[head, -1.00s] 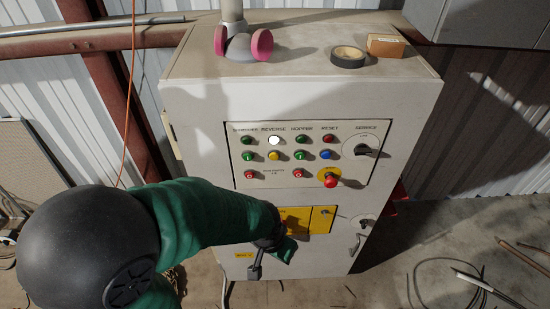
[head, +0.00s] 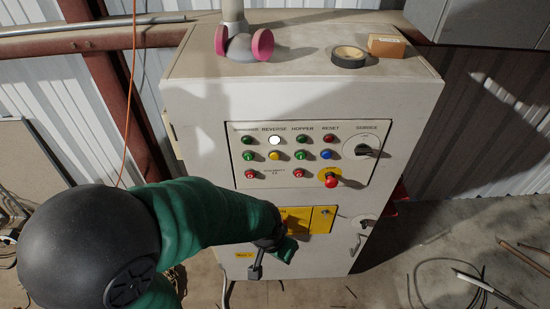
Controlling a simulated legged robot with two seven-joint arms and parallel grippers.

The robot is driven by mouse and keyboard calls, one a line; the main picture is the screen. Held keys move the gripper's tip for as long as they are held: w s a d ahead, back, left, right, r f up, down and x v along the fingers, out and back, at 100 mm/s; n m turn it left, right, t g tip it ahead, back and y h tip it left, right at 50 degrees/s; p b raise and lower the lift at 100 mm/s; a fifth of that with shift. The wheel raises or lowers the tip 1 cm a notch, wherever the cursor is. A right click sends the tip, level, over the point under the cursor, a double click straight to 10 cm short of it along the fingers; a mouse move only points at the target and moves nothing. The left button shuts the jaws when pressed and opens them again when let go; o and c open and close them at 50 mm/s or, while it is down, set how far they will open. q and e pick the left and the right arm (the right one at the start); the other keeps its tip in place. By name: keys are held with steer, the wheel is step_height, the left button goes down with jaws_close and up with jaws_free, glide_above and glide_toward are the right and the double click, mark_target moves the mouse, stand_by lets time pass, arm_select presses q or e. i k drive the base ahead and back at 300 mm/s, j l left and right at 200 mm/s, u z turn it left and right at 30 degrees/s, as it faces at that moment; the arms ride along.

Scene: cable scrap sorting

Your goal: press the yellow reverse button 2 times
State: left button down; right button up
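The yellow reverse button (head: 274,155) sits on the control panel (head: 230,135) of a pale cabinet, in the column labelled REVERSE. A white lamp (head: 274,140) above it looks lit. My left gripper (head: 257,272) is low in front of the cabinet, below the panel and near the yellow plate (head: 322,219). It is apart from the reverse button and points down. Its fingers are small and partly hidden, so I cannot tell whether it is open or shut. My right gripper is not in view.
Green buttons (head: 249,155) stand left of the yellow one, a blue button (head: 326,154) and a red emergency knob (head: 331,180) to the right. Black tape (head: 348,57), a small box (head: 387,46) and pink-padded ear defenders (head: 262,45) lie on top. Cable scraps (head: 487,286) lie on the floor at right.

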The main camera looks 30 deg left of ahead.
mark_target(274, 156)
steer(key=i+u, duration=0.1)
steer(key=u, duration=0.3)
steer(key=i+u, duration=0.1)
steer(key=u, duration=0.35)
steer(key=i+u, duration=0.1)
steer(key=u, duration=0.7)
steer(key=i+l, duration=0.05)
